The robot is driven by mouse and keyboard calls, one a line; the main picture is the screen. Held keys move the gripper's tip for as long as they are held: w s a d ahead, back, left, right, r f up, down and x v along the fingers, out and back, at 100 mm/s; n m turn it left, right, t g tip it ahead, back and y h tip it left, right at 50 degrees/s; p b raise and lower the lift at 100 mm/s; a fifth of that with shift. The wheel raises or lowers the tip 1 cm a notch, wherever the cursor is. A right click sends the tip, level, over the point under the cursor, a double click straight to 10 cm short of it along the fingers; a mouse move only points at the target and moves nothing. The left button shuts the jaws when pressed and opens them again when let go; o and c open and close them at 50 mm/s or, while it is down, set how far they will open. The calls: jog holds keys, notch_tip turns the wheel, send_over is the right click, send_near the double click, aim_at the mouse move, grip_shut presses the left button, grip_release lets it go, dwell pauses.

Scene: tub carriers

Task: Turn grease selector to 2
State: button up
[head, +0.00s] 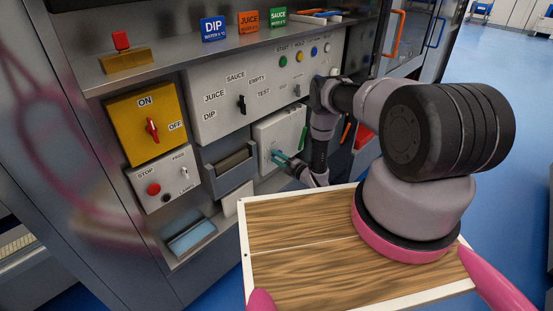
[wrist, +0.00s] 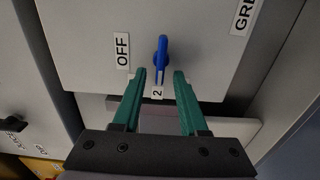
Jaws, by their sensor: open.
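The grease selector is a blue knob (wrist: 161,55) on a light grey panel in the wrist view, beside an "OFF" label (wrist: 122,50) on its left. A "2" label (wrist: 157,92) is below it, and a partly cut-off "GRE" label (wrist: 243,15) is at upper right. The knob lies lengthwise up and down in the picture; which end is its pointer is unclear. My gripper (wrist: 160,74) is open, its teal fingertips on either side of the knob's lower part, with gaps visible. In the head view my gripper (head: 279,157) is at the small panel (head: 272,132).
The larger panel (head: 209,121) above has a black selector (head: 242,104) and several buttons. A grey bin (head: 229,176) sits just left of my gripper. Blue floor is open at right.

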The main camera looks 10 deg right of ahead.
jog(key=shift+d, duration=0.1)
jog(key=v, duration=1)
jog(key=shift+s+d, duration=0.15)
jog(key=shift+s, duration=0.2)
